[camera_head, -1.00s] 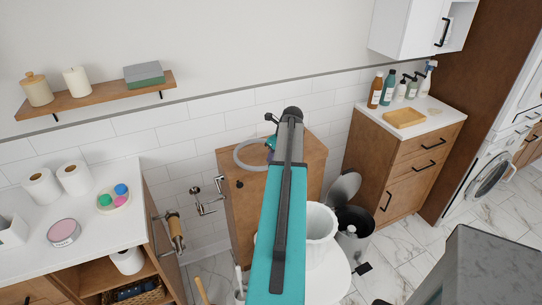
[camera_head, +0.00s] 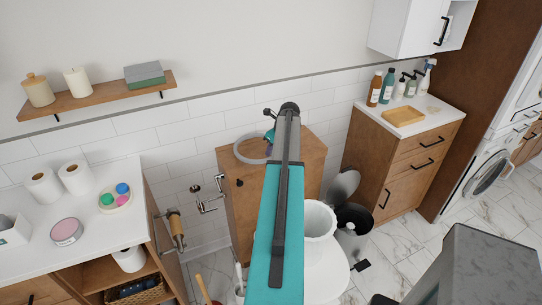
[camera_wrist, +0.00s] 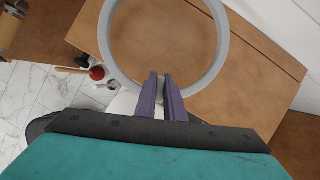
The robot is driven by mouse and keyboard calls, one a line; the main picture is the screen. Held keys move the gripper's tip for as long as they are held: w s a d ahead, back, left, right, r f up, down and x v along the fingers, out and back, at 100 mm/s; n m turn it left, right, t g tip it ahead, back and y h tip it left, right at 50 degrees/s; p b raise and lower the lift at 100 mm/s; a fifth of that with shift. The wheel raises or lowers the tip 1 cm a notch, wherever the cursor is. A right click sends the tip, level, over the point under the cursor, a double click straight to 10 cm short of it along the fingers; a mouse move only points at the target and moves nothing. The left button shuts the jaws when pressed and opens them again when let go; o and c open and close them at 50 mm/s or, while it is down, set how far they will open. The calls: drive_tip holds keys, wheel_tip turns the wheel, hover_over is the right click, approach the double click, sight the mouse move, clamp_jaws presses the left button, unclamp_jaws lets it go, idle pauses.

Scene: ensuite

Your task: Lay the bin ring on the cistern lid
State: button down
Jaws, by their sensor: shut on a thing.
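The bin ring (camera_wrist: 223,40) is a pale grey hoop. My gripper (camera_wrist: 160,82) has its purple fingers closed on the ring's near rim. In the head view the ring (camera_head: 237,152) shows to the left of my wrist, over the left part of the cistern lid (camera_head: 308,150), a brown wooden top. In the wrist view the lid (camera_wrist: 262,72) fills the background and shows through the hoop. Whether the ring touches the lid or hovers just above it cannot be told. My arm hides the middle of the lid and most of the gripper in the head view.
A white toilet (camera_head: 322,275) stands in front of the cistern, with an open pedal bin (camera_head: 354,225) to its right. A white counter (camera_head: 95,225) is on the left and a wooden cabinet (camera_head: 405,165) with bottles on the right. A tiled wall is behind.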

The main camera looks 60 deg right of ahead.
drive_tip(key=shift+f+p, duration=0.7)
drive_tip(key=shift+f, duration=0.9)
drive_tip(key=shift+f, duration=0.1)
drive_tip(key=c, duration=1.8)
unclamp_jaws()
drive_tip(key=shift+c, duration=0.2)
drive_tip(key=shift+r, duration=0.2)
drive_tip(key=b+v, duration=0.3)
drive_tip(key=v, duration=0.9)
drive_tip(key=shift+f, duration=0.1)
